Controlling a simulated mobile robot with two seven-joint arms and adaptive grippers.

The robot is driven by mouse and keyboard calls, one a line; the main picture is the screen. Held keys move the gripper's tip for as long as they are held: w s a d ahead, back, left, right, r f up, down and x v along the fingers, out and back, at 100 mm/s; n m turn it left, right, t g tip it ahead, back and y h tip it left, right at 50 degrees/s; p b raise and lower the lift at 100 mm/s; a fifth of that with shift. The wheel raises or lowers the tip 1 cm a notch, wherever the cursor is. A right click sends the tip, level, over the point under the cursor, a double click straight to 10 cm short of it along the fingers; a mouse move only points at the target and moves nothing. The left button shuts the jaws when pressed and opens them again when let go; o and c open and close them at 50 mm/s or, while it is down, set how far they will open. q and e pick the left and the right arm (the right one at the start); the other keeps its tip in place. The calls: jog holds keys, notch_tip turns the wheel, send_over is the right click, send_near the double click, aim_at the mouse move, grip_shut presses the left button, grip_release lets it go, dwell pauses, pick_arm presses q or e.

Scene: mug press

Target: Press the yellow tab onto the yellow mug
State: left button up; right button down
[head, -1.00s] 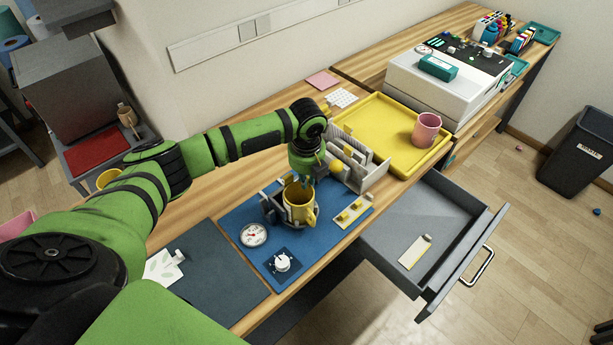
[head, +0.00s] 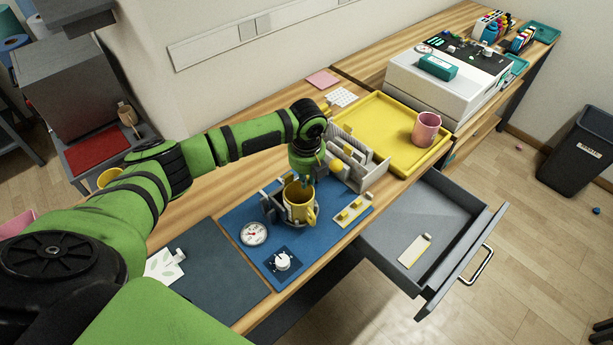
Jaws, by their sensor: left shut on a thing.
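The yellow mug (head: 299,211) stands upright in a grey holder on the blue mat (head: 236,214), its handle towards the right. My left gripper (head: 303,180) points down at the mug's rim, on its far side. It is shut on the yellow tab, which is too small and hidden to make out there. I cannot tell whether the tab touches the mug. A pale strip (head: 343,222) with small yellow pieces lies right of the mug. My right gripper is not in view.
A grey divided rack (head: 372,181) stands close behind the gripper. The yellow tray (head: 383,113) with a pink mug (head: 425,129) is beyond it. A dial gauge (head: 254,233) and white knob (head: 282,261) sit in front. An open drawer (head: 400,225) juts out at the right.

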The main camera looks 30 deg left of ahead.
pick_arm(q)
jog(key=o, duration=0.8)
jog(key=shift+f, duration=0.15)
jog(key=shift+c, duration=0.2)
notch_tip(320, 180, up, 12)
jog(key=s, duration=0.1)
jog(key=shift+d, duration=0.35)
jog(key=shift+s, duration=0.1)
